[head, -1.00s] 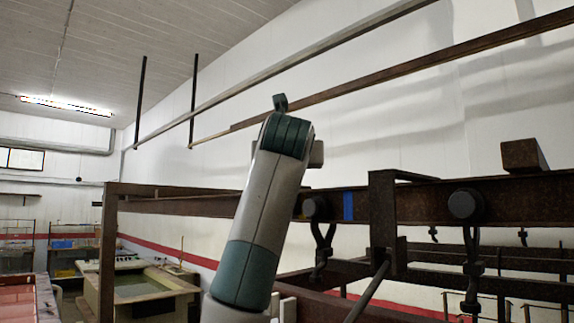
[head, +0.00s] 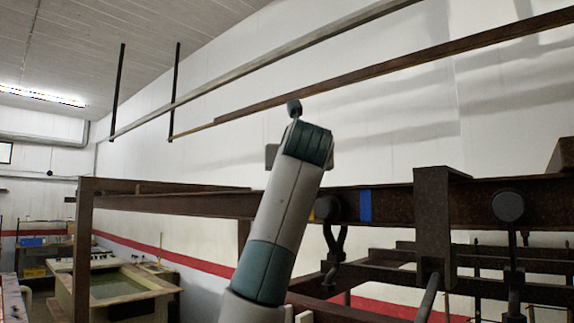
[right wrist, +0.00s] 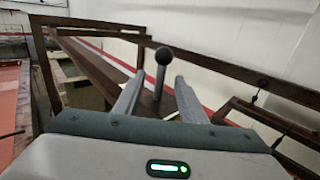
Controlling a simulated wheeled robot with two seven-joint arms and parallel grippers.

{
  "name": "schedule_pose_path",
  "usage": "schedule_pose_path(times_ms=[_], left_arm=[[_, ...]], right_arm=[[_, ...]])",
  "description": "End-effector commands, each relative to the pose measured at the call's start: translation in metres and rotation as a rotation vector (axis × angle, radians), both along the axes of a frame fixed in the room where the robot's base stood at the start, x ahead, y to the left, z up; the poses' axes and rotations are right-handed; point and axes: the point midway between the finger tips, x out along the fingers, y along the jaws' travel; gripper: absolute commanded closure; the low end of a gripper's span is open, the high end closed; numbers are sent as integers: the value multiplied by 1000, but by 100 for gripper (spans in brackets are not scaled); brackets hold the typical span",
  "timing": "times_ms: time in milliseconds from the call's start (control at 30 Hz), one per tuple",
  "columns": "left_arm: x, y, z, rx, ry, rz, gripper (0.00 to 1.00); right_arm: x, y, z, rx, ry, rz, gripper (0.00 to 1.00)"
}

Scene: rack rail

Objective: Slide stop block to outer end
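A brown rail (head: 390,203) with a blue band (head: 365,205) crosses the head view. A brown block (head: 437,225) straddles it right of the band; it looks like the stop block, but I cannot be sure. My arm rises in front of the rail, left of the band, and hides part of it. Its gripper does not show clearly in the head view. In the right wrist view, my right gripper (right wrist: 160,92) is open. A dark ball knob on a stem (right wrist: 163,56) shows between or just beyond its fingers; contact is not clear. My left gripper is not identifiable.
Dark round knobs (head: 508,207) with hanging hooks line the rail. Another brown block (head: 562,156) sits on top at far right. A post (head: 82,250) stands at the rail's left end. A tank (head: 110,285) stands lower left.

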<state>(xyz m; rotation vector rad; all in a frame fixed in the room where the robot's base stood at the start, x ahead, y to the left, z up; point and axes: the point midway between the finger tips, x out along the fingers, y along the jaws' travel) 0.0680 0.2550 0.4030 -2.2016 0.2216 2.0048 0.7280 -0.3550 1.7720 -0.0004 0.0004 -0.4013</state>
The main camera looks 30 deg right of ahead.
Motion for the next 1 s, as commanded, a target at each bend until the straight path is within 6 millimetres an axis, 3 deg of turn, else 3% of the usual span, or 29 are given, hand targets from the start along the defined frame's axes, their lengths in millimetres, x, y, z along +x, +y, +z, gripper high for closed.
schedule_pose_path(times_ms=[267, 600, 1000], left_arm=[[5, 2, 2, 2, -7, 0, 50], [-14, 1, 8, 2, 17, 0, 50], [5, 0, 12, 0, -6, 0, 50]], right_arm=[[2, -3, 1, 0, 0, 1, 62], [15, -8, 1, 0, 1, 1, 62], [25, -13, 1, 0, 0, 1, 62]])
